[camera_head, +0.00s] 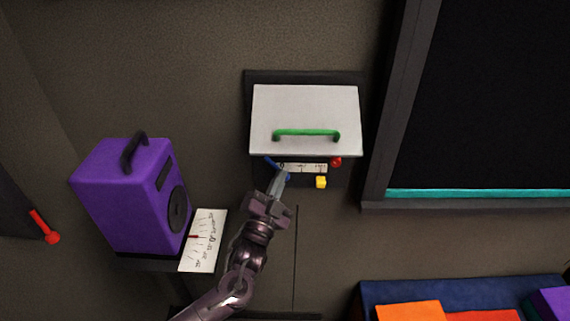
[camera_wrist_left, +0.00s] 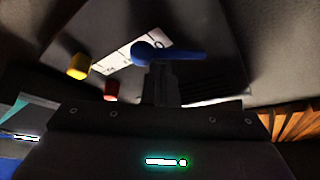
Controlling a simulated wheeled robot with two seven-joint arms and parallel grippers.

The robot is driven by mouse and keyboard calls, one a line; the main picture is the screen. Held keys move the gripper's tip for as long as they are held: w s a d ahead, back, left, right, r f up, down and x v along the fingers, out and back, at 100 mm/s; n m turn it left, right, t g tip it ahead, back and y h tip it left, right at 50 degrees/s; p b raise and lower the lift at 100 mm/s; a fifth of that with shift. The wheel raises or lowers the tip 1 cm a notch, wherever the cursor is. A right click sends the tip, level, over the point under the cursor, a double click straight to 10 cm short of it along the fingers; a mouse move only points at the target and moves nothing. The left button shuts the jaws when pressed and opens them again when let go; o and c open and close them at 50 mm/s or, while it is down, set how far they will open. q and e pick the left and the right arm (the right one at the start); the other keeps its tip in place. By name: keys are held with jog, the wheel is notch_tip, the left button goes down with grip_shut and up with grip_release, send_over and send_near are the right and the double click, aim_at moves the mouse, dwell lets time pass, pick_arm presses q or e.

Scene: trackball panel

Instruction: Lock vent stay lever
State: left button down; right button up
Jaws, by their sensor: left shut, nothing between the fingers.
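A white vent flap (camera_head: 304,115) with a green handle (camera_head: 306,133) stands out from the wall. Below it, a blue lever (camera_head: 271,162) sits at the left end of a white marked strip (camera_head: 304,168), partly hidden by my left gripper (camera_head: 283,175). In the left wrist view the blue lever (camera_wrist_left: 180,55) has a round end at left and an arm pointing right. My left gripper (camera_wrist_left: 159,72) is shut and empty, its tips right at the lever; I cannot tell whether they touch. My right gripper is not in view.
A yellow knob (camera_head: 321,182) and a red knob (camera_head: 336,162) sit close right of the gripper. A purple speaker box (camera_head: 130,197) and a white dial card (camera_head: 203,240) are at left. A dark framed panel (camera_head: 480,100) is at right, above coloured blocks (camera_head: 411,311).

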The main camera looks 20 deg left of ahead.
pick_arm(q)
jog(key=m, duration=0.1)
jog(key=a+m+g+h+p, duration=0.1)
jog(key=f+m, duration=0.1)
jog(key=m, duration=0.1)
jog(key=shift+s+a+f+h+p, duration=0.1)
jog(key=shift+s+a+h+p, duration=0.2)
jog(key=shift+a+p, duration=0.1)
jog(key=shift+a, duration=0.25)
dwell(0.5)
